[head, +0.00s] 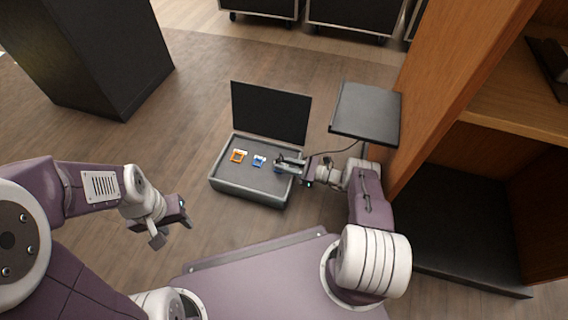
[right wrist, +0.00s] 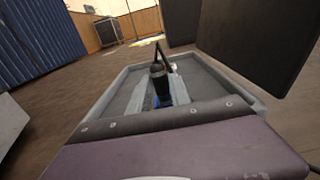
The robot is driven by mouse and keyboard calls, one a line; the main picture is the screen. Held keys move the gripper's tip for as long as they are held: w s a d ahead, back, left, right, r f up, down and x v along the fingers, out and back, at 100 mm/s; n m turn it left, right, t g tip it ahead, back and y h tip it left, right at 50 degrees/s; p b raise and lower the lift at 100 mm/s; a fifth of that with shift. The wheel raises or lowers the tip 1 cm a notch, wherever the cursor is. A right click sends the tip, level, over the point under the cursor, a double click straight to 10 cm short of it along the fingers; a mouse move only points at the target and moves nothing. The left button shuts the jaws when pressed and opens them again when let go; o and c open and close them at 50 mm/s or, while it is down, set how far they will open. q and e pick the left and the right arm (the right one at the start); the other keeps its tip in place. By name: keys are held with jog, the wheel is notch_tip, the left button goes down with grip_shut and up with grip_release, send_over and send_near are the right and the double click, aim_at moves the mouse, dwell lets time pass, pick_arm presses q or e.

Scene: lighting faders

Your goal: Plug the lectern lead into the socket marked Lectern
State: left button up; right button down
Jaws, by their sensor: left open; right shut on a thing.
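A grey box (head: 240,190) with a raised black lid (head: 270,112) stands on the floor. On its top are an orange-framed socket (head: 238,156), a blue-framed socket (head: 259,161) and another blue piece partly hidden by my right gripper. Their labels are too small to read. My right gripper (head: 283,163) is shut on a black plug (right wrist: 159,84), over the right part of the box. I cannot tell whether the plug touches a socket. A thin dark lead (head: 342,150) runs between the gripper area and the dark slanted panel (head: 366,112). My left gripper (head: 172,228) is open and empty, left of the box.
A wooden cabinet (head: 440,75) stands close on the right, beside my right arm. A black block (head: 88,55) stands at the upper left, and dark wheeled cases (head: 350,14) are at the back. The wooden floor left of the box is clear.

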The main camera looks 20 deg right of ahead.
jog(key=shift+f, duration=0.7)
dwell(1.2)
jog(key=c, duration=1.1)
grip_release()
